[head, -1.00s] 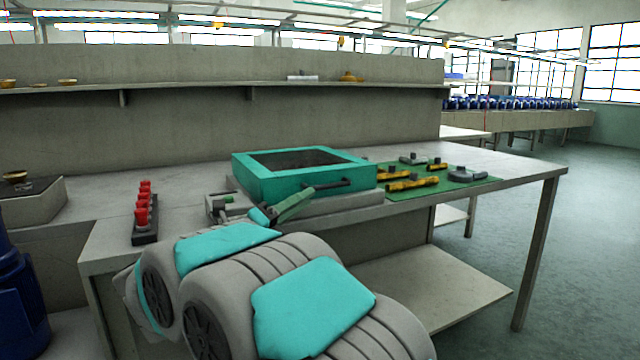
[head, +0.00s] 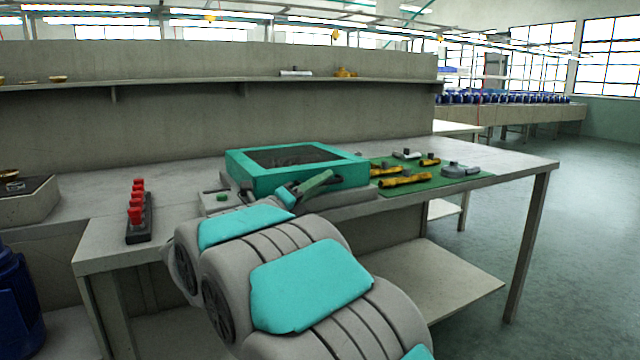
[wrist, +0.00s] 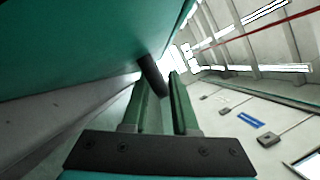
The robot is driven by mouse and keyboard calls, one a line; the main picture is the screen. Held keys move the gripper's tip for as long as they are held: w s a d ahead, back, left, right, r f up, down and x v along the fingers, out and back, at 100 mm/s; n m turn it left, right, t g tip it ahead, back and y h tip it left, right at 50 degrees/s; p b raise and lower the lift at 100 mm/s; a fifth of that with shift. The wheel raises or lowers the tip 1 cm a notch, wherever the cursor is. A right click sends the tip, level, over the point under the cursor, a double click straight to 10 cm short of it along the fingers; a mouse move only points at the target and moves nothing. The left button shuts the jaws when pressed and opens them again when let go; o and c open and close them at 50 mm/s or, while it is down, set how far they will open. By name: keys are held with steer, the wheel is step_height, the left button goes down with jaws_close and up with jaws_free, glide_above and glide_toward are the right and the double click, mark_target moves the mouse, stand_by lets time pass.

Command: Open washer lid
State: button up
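The washer (head: 268,185) is a teal box on a grey base on the bench. Its lid (head: 345,166), a teal frame around a dark pane, lies flat and down. The dark lid handle at the front is mostly hidden behind my gripper in the head view. My gripper (head: 312,186) is at the washer's front side, by the handle. In the wrist view the washer's teal side fills the upper left, and the black handle (wrist: 150,72) reaches down to between the two green fingers of my gripper (wrist: 163,82). The fingers stand apart; contact with the handle cannot be told.
A green mat (head: 440,183) with yellow and grey parts lies right of the washer. A black strip with red buttons (head: 137,205) and a small box with a green button (head: 221,197) are to the left. The bench (head: 515,165) is clear at its right end.

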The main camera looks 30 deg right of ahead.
steer(key=shift+c, duration=0.4)
jaws_close()
stand_by(0.9)
